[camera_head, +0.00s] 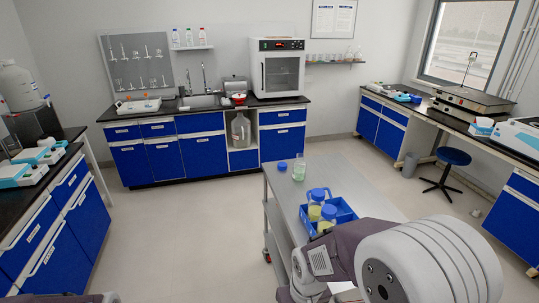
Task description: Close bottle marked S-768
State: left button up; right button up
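A small open glass bottle (298,172) with pale green contents stands upright near the far end of the metal cart (292,203). A blue cap (282,166) lies on the cart top just left of it, apart from it. A blue rack (347,216) nearer to me holds bottles with blue caps and yellowish contents, including one bottle (314,213) at its left. Markings are too small to read, so I cannot tell which bottle is S-768. My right arm covers the near end of the cart; neither gripper shows.
Blue-fronted benches line the left, back and right walls. A blue stool (453,157) stands at the right. A white oven (278,68) sits on the back bench. The floor left of the cart is clear, as is the cart top between bottle and rack.

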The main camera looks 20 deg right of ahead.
aim_at(299, 166)
jog(key=i+z, duration=0.15)
jog(key=i, duration=0.3)
jog(key=i+j+z, duration=0.15)
jog(key=i, duration=0.25)
jog(key=i+j+z, duration=0.2)
jog(key=i, duration=0.25)
jog(key=i+j+z, duration=0.1)
jog(key=z, duration=0.35)
jog(key=i+j+z, duration=0.2)
jog(key=z, duration=0.2)
jog(key=i+j+z, duration=0.3)
jog(key=z, duration=0.15)
jog(key=i+j+z, duration=0.1)
jog(key=j+z, duration=0.15)
jog(key=z, duration=0.15)
jog(key=i+j+z, duration=0.1)
jog(key=j+z, duration=0.55)
jog(key=z, duration=0.2)
jog(key=j+z, duration=0.5)
jog(key=j, duration=0.2)
jog(key=k, duration=0.05)
